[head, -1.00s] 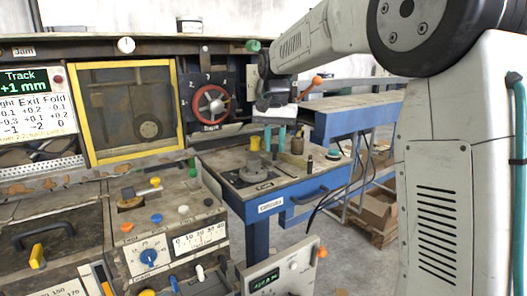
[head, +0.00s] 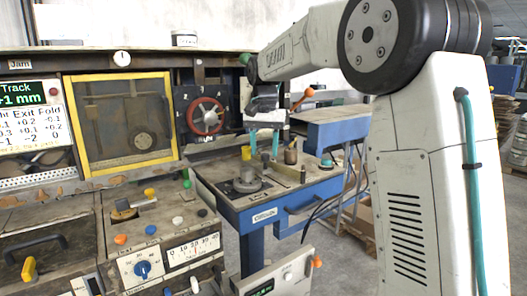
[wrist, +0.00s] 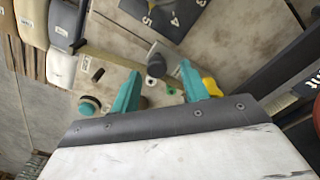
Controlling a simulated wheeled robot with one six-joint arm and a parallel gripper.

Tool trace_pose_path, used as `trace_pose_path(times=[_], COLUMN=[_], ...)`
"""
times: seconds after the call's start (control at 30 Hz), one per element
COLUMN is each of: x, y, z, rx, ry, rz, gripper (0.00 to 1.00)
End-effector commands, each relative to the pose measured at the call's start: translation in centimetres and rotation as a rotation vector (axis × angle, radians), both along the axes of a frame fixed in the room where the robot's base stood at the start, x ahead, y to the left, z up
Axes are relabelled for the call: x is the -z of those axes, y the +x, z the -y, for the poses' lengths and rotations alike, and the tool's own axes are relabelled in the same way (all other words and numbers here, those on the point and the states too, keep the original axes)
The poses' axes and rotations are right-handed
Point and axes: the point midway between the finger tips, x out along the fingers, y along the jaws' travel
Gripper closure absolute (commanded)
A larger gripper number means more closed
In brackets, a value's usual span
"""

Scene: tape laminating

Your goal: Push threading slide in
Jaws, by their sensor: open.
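My gripper (head: 264,150) hangs fingers down over the blue side table (head: 235,203), with its two teal fingers spread and nothing between them. In the wrist view the teal fingers of my gripper (wrist: 160,68) stand apart above a worn surface with small knobs and posts. No part is readably labelled as the threading slide, so I cannot tell which one it is. An orange-knobbed lever (head: 307,93) shows just right of my gripper in the head view. A yellow part (wrist: 212,87) lies beside the right finger in the wrist view.
Knobs and a blue dial (head: 142,269) fill the console front.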

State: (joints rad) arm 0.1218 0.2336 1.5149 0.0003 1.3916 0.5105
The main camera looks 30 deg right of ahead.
Motion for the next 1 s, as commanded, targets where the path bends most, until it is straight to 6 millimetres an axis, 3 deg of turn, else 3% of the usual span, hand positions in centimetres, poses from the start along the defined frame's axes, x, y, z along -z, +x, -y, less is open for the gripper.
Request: trace_pose_path(times=[0.2, 0.4, 1.0], x=[-3.9, -6.1, -6.4], y=[0.1, 0.1, 0.1], z=[-0.1, -0.1, -0.2], rx=[-0.001, -0.002, -0.013], ry=[-0.001, 0.0, 0.0], rz=[0.004, 0.004, 0.004], gripper=[0.55, 0.55, 0.55])
